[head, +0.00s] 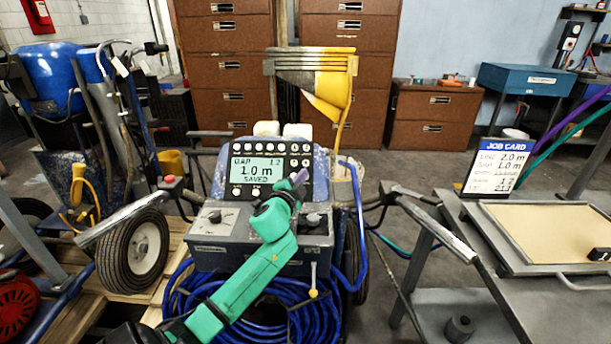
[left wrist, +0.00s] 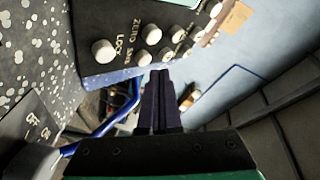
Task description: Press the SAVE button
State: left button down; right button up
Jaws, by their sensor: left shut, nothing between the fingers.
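The line striper's control panel (head: 268,165) stands upright in the middle of the head view. Its screen (head: 256,171) reads GAP, 1.2, 1.0 m and SAVED. Round white buttons lie above, below and right of the screen; their labels are too small to read there. My left gripper (head: 299,179) is shut and empty in front of the panel's lower right part, covering some of it. In the left wrist view the shut fingers (left wrist: 160,75) are beside the panel's edge, near buttons (left wrist: 143,58) with ZERO and LOCK labels. I cannot pick out the SAVE button or tell contact.
A job card (head: 498,168) stands on a grey cart (head: 465,212) at the right, reading 2.0 m and GAP 1.0 m. Coiled blue hose (head: 245,312) hangs below the panel. Brown drawers (head: 225,60) stand at the back.

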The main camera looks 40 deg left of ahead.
pick_arm(q)
jog(key=s+d+r+p, duration=0.2)
jog(key=r+p, duration=0.1)
jog(key=shift+s+r, duration=0.2)
jog(key=shift+s, duration=0.15)
jog(key=shift+f, duration=0.1)
dwell(1.6)
